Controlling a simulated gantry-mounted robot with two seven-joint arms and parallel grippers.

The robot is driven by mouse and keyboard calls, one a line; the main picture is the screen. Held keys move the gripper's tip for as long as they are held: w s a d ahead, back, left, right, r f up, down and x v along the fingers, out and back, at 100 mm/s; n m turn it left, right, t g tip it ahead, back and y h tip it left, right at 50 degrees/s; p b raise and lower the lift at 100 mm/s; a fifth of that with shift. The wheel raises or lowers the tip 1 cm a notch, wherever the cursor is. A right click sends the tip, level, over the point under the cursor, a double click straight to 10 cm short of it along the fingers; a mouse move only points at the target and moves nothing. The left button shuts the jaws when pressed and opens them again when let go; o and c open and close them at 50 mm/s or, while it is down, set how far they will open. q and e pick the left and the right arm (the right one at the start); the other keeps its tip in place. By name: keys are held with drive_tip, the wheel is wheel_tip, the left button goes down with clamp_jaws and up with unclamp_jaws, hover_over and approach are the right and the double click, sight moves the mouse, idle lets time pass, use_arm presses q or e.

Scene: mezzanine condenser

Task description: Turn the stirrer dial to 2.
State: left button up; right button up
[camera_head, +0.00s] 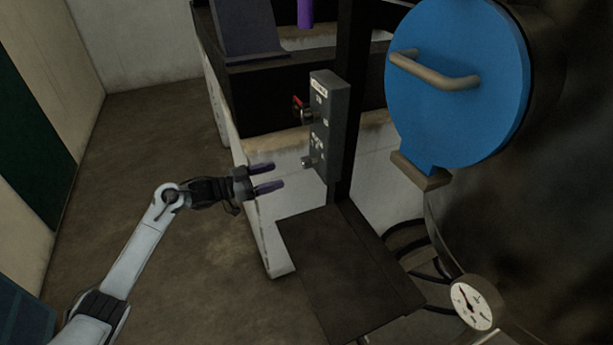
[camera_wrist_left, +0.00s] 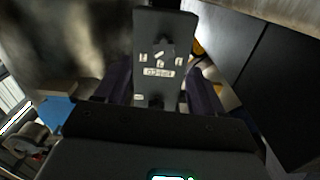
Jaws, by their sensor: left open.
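A grey upright control box (camera_head: 329,125) hangs on a dark post. The stirrer dial (camera_head: 308,162) is the small knob low on its left-facing panel, with small white labels just above it. A red-marked switch (camera_head: 301,108) sits higher on the same panel. My left gripper (camera_head: 268,178) is open and empty, its two dark fingers pointing at the lower panel, a short way left of the dial and apart from it. In the left wrist view the panel shows upside down between the fingers (camera_wrist_left: 160,88), with the dial (camera_wrist_left: 162,50) among white number labels; its setting is too small to read.
A dark flat platform (camera_head: 345,265) lies below the box. A large blue round cover (camera_head: 460,80) with a handle is to the right. A round gauge (camera_head: 473,305) is at lower right. A whitish low wall (camera_head: 275,165) stands behind the gripper. Open floor lies left.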

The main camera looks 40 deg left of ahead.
sight(303, 164)
use_arm(q)
drive_tip(key=b+x, duration=0.1)
drive_tip(key=x, duration=0.6)
drive_tip(key=b+x, duration=0.1)
drive_tip(key=x, duration=0.3)
drive_tip(key=shift+w+a+r+b, duration=0.25)
drive_tip(key=shift+a+r+b, duration=0.05)
drive_tip(key=shift+a+r, duration=0.05)
use_arm(e)
drive_tip(key=f, duration=0.3)
drive_tip(key=shift+w+a+f, duration=0.15)
drive_tip(key=shift+w+a, duration=0.1)
drive_tip(key=shift+a, duration=0.15)
use_arm(q)
drive_tip(key=c, duration=1)
use_arm(e)
drive_tip(key=shift+d, duration=0.1)
